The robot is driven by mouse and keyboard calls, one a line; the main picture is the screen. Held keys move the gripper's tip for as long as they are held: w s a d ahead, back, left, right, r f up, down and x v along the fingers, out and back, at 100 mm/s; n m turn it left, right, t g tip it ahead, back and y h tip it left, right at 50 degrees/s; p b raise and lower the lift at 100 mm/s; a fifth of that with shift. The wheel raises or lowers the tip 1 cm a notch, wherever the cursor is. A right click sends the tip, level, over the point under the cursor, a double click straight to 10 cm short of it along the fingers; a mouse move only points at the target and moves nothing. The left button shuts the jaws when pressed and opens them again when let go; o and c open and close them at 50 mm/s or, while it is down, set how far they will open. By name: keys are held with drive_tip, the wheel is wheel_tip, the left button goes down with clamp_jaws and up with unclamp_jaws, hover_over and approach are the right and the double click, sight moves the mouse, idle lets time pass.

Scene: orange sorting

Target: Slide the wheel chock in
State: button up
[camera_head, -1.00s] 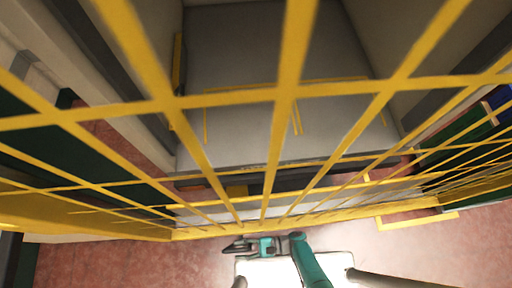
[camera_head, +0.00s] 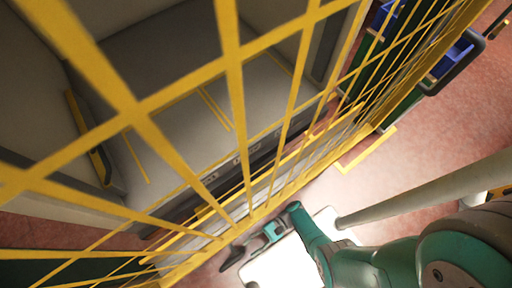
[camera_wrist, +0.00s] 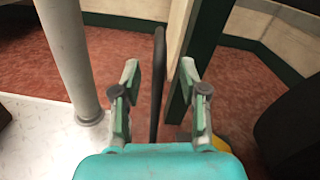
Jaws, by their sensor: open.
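My gripper (camera_wrist: 160,85) is open in the wrist view, its two green-lined fingers apart. It also shows in the head view (camera_head: 240,250) over a white surface, on the near side of a yellow mesh. A dark upright bar (camera_wrist: 158,75) shows between the fingers; I cannot tell its distance, and nothing is visibly gripped. I cannot pick out the wheel chock for certain. A small yellow thing (camera_wrist: 217,142) lies low on the right of the wrist view, partly behind the right finger, and I cannot tell what it is.
Yellow mesh (camera_head: 235,75) crosses the head view in front of a grey platform (camera_head: 190,110). A yellow outline (camera_head: 368,150) lies on the red floor (camera_head: 440,115). Blue bins (camera_head: 450,55) stand upper right. A grey post (camera_wrist: 68,55) stands left in the wrist view.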

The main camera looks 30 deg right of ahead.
drive_tip(key=shift+w+d, duration=0.1)
drive_tip(key=shift+d, duration=1.1)
